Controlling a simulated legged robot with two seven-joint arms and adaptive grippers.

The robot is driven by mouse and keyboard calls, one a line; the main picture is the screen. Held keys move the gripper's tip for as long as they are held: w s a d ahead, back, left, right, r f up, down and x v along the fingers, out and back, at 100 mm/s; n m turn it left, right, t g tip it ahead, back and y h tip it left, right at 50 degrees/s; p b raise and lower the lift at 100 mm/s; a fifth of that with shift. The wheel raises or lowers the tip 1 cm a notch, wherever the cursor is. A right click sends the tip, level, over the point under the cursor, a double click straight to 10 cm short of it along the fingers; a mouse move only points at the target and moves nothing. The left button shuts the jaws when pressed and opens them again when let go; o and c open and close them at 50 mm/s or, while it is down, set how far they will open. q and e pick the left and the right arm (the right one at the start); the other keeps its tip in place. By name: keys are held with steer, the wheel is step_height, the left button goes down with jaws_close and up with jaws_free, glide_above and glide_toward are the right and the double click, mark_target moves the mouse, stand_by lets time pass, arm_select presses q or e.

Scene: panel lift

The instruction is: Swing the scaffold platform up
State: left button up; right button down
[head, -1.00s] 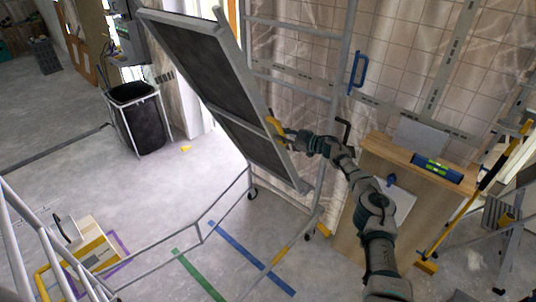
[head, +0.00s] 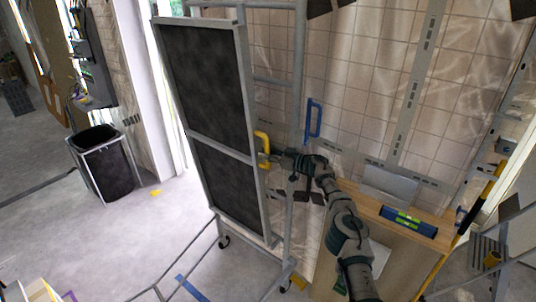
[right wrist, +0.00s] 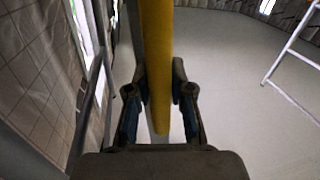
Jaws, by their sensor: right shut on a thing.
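The scaffold platform (head: 207,80) is a dark panel in a grey metal frame. In the head view it stands nearly upright, tilted a little, at the left side of the scaffold frame (head: 299,100). A yellow handle (head: 264,137) sits on its right edge. My right gripper (head: 268,158) is at that handle and shut on it. In the right wrist view the yellow handle (right wrist: 157,60) runs between the two fingers of my right gripper (right wrist: 159,98). My left gripper is not in view.
A blue handle (head: 313,118) is on the scaffold's right side. A wooden bench (head: 365,200) with a spirit level (head: 408,221) stands at the right. A black bin (head: 103,170) stands at the left. Floor between bin and scaffold is mostly clear.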

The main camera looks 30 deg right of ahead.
steer(key=shift+f, duration=0.35)
steer(key=c, duration=1.2)
jaws_free()
steer(key=shift+o, duration=0.9)
steer(key=shift+w+d, duration=0.1)
steer(key=shift+d, duration=0.1)
steer(key=shift+w+d, duration=0.15)
steer(key=shift+d, duration=0.25)
steer(key=shift+s+d+r, duration=0.1)
steer(key=shift+s, duration=0.5)
steer(key=v, duration=1)
steer(key=shift+d+f, duration=0.35)
steer(key=shift+d, duration=0.15)
